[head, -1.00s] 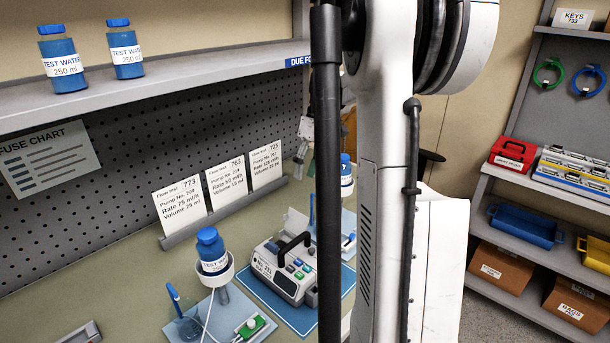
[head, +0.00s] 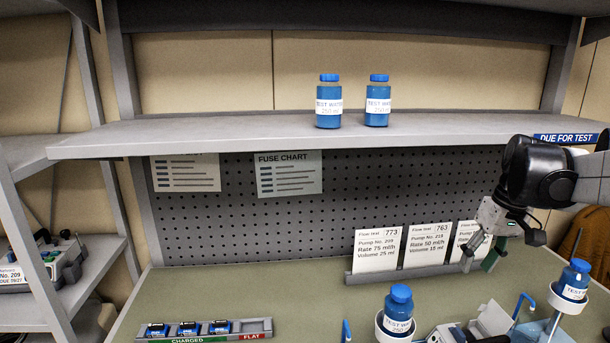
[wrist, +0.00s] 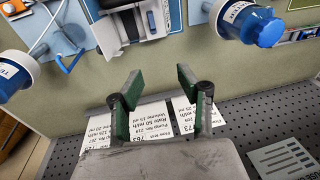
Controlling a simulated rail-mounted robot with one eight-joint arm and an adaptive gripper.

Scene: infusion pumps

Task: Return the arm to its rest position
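My gripper (head: 490,238) is at the right in the head view, in front of the card rack and partly covering the third flow test card (head: 470,238). In the wrist view its two green-padded fingers (wrist: 159,82) stand apart with nothing between them, so it is open and empty. My arm reaches in from the right edge of the head view, below the shelf. The cards numbered 773 (head: 377,250) and 763 (head: 430,243) show to the left of the gripper.
Two test water bottles (head: 328,103) stand on the upper shelf (head: 240,135). Another bottle (head: 398,310) sits in a holder on the bench, with one more (head: 573,280) at the right. A tray (head: 255,328) of small blue items lies at the front left. Bare bench (head: 240,290) lies behind it.

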